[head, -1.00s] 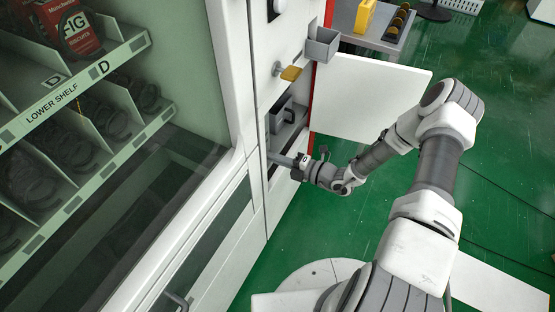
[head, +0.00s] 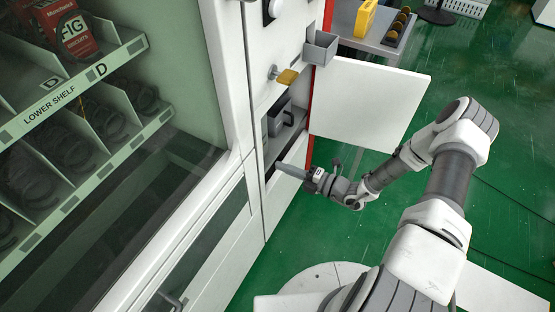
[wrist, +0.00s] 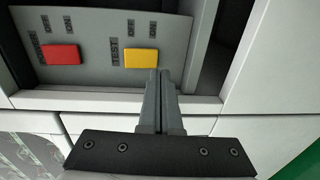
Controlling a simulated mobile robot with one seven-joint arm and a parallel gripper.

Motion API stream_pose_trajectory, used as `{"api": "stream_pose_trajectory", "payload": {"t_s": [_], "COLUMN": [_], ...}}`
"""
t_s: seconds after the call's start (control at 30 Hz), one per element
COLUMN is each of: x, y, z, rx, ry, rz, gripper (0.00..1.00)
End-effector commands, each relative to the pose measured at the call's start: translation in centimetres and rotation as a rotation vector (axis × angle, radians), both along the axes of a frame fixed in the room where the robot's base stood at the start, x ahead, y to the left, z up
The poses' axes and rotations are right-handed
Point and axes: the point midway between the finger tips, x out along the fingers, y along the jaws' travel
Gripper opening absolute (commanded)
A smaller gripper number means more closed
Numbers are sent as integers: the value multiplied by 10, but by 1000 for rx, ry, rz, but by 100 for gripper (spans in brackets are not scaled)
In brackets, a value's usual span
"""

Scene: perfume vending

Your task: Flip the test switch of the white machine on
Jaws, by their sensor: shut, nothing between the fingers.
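The white machine (head: 285,215) stands in the middle of the head view, with a compartment open in its front. In the wrist view a grey panel (wrist: 92,68) carries a yellow switch (wrist: 141,57) labelled TEST and a red switch (wrist: 61,54) beside it. Both have OFF and ON marks; I cannot tell which way the yellow one is tipped. My gripper (wrist: 159,72) is shut and empty. Its tips appear just at the lower right corner of the yellow switch; contact is unclear. In the head view my gripper (head: 281,165) is at the compartment's lower opening.
An open white door (head: 368,100) stands out to the right, above my wrist. A dark cup (head: 283,121) sits in the compartment.

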Motion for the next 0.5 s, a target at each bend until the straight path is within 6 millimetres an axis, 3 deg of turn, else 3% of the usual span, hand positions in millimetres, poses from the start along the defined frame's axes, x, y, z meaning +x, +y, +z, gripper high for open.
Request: {"api": "stream_pose_trajectory", "payload": {"t_s": [0.03,0.23,0.5], "x": [-7,-31,-46], "y": [-14,-49,-72], "z": [1,-5,-10], "rx": [-2,-1,0], "ry": [3,2,1], "rz": [-6,-5,-2], "gripper": [0,0,0]}}
